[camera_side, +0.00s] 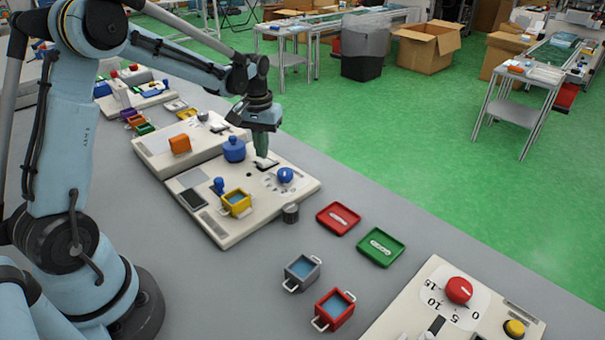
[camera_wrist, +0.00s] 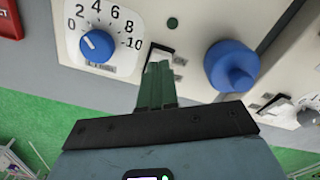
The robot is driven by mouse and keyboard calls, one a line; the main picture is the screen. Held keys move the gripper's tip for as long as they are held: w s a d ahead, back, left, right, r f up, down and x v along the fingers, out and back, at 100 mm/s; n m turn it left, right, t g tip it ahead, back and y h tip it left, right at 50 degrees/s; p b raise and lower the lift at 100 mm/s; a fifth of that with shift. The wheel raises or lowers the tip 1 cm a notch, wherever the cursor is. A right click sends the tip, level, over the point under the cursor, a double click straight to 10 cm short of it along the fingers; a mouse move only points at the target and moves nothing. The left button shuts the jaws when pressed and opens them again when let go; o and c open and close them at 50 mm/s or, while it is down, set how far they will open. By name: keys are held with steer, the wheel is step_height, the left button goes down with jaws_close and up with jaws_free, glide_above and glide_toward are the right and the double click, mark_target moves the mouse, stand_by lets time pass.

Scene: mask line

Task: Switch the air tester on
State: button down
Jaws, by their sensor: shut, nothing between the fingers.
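The cream panel under my gripper, which I take to be the air tester (camera_side: 249,224), lies on the grey bench. It carries a white switch (camera_wrist: 160,50), also seen in the side view (camera_side: 266,163). My gripper (camera_wrist: 160,66) points down with its green fingers shut and empty, right at the switch and partly covering it. In the side view my gripper (camera_side: 262,157) is just above the switch; I cannot tell whether it touches. A small dark green lamp (camera_wrist: 172,22) is close to the switch. A blue dial knob (camera_wrist: 97,46) sits on a 0 to 10 scale.
A blue domed part (camera_side: 234,150) stands beside my gripper. A yellow box (camera_side: 237,202) sits on the same panel. Another cream panel (camera_side: 160,150) adjoins at the back left. Red (camera_side: 338,219) and green (camera_side: 381,247) trays and two small boxes lie in front right.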

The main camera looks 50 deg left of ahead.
mark_target(263, 162)
steer(key=shift+f, duration=0.95)
stand_by(1.1)
steer(key=shift+r, duration=3.55)
steer(key=s+d+r+m+t, duration=0.3)
steer(key=s+d+m+t, duration=0.3)
steer(key=s+d, duration=0.7)
steer(key=shift+s+d+r+t, duration=0.15)
steer(key=shift+d+r+t, duration=0.05)
steer(key=shift+d+t, duration=0.4)
